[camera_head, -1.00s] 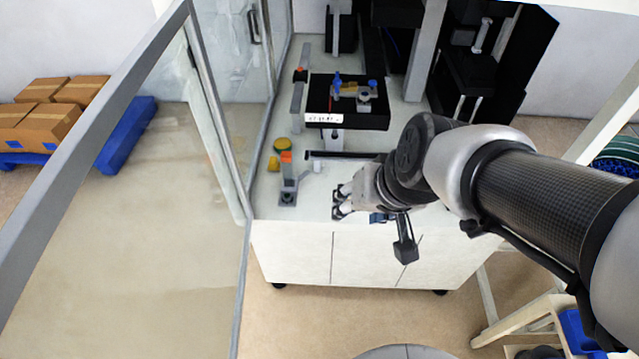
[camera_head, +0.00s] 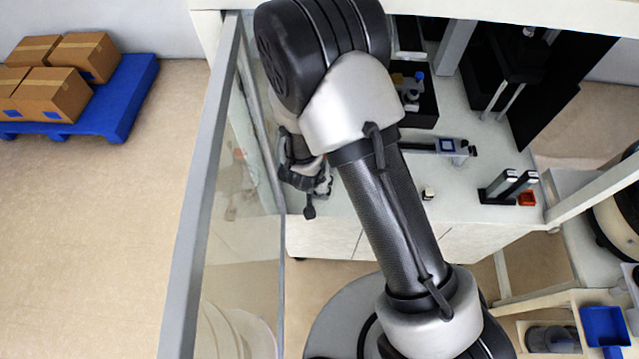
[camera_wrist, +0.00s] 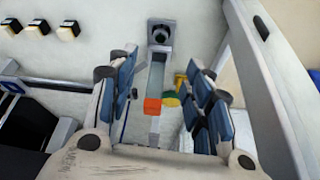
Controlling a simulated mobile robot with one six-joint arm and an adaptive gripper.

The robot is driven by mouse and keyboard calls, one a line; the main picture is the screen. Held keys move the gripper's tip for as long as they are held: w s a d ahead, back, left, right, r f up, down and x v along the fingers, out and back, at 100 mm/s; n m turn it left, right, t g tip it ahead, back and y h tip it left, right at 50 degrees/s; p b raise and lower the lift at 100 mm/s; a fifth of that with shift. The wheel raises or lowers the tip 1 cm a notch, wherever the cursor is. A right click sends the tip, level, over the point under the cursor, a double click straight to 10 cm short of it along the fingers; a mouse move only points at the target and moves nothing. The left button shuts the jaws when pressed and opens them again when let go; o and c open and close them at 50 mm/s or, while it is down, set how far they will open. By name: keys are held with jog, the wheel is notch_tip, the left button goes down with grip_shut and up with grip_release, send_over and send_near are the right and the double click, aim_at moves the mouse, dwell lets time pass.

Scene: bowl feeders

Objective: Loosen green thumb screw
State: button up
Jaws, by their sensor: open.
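In the wrist view, my gripper (camera_wrist: 162,66) is open, with blue-padded fingers apart on both sides and nothing held between them. A small green part (camera_wrist: 171,99), possibly the green thumb screw, shows beyond the fingers, beside a yellow part (camera_wrist: 181,84). An orange block (camera_wrist: 152,106) on a grey upright fixture (camera_wrist: 157,72) lies in line with the gap and partly hides the green part. I cannot make out the green part's shape. In the head view, my arm covers this area and the green part is hidden.
A glass panel with a grey frame (camera_head: 208,190) stands close to the left of my arm. A black tray (camera_head: 426,105) is behind it on the white bench (camera_head: 400,195). Several small pale-topped blocks (camera_wrist: 38,28) sit at the wrist view's upper left.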

jog(key=b+x, duration=0.5)
jog(key=x, duration=1.1)
jog(key=shift+w+a+f, duration=0.15)
jog(key=shift+c, duration=0.2)
jog(key=c, duration=1)
